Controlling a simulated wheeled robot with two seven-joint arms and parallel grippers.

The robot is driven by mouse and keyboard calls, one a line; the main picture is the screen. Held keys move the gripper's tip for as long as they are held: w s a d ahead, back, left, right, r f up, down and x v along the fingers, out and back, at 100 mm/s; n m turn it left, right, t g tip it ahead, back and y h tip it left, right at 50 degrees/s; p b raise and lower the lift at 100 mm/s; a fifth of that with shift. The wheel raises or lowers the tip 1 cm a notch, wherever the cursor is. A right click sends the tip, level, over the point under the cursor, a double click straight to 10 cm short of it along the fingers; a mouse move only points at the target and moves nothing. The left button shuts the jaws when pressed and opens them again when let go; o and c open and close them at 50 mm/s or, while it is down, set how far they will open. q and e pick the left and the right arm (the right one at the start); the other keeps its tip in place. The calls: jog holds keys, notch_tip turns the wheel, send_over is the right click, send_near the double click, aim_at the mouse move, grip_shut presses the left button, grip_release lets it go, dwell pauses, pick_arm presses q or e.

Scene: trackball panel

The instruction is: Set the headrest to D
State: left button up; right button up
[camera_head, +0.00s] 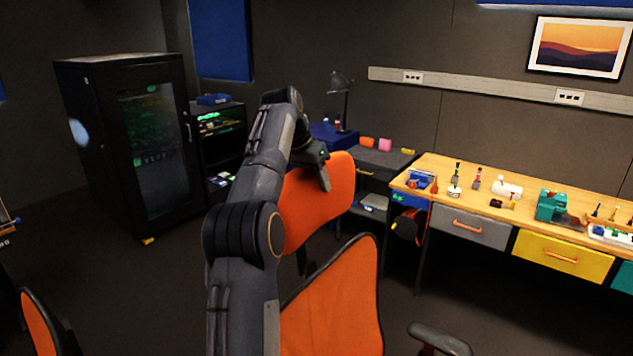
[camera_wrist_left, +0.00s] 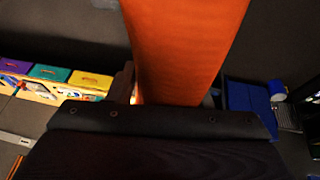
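An orange padded panel (camera_head: 318,205), which looks like the headrest, stands in the middle of the head view behind my left arm. A dark post shows below it. A larger orange chair panel (camera_head: 335,305) is in front and lower. My left gripper (camera_head: 322,178) is at the upper panel's top left, overlapping its edge; I cannot tell whether it touches. In the left wrist view an orange panel (camera_wrist_left: 185,50) rises close beyond the dark gripper body. The fingertips are not clear, so its opening is unclear. No letter D or setting mark is readable. My right gripper is not in view.
A wooden workbench (camera_head: 455,172) with small items and coloured drawers stands at the right. A black glass-door cabinet (camera_head: 130,150) is at the left. A dark armrest (camera_head: 440,338) is at the bottom right. Open floor lies between cabinet and chair.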

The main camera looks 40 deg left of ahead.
pick_arm(q)
jog(key=o, duration=0.4)
jog(key=shift+s+d+r, duration=0.1)
jog(key=shift+r, duration=0.3)
jog(key=shift+o, duration=0.2)
jog(key=shift+f, duration=0.15)
jog(key=shift+v, duration=2.35)
jog(key=s+a+b, duration=0.2)
jog(key=s+b, duration=0.3)
jog(key=s, duration=0.7)
jog(key=shift+r, duration=0.25)
